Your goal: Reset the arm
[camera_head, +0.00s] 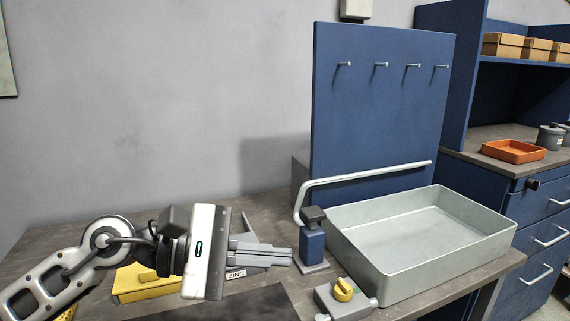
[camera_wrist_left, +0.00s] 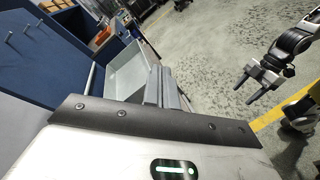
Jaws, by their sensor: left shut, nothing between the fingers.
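My left arm comes in from the left in the head view and reaches over the workbench. Its gripper (camera_head: 286,256) is shut and empty, with the fingers together and pointing right, above the bench. The shut fingers also show in the left wrist view (camera_wrist_left: 162,88). My right gripper (camera_wrist_left: 247,90) shows only in the left wrist view, at the right over the floor. Its two dark fingers stand apart with nothing seen between them.
A grey tray (camera_head: 372,256) stands right of a blue post with a bent pipe (camera_head: 312,243). Behind is a blue pegboard (camera_head: 377,120) with several hooks. A yellow object (camera_head: 140,285) lies under my left wrist. A yellow-knobbed fixture (camera_head: 343,291) sits at the front.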

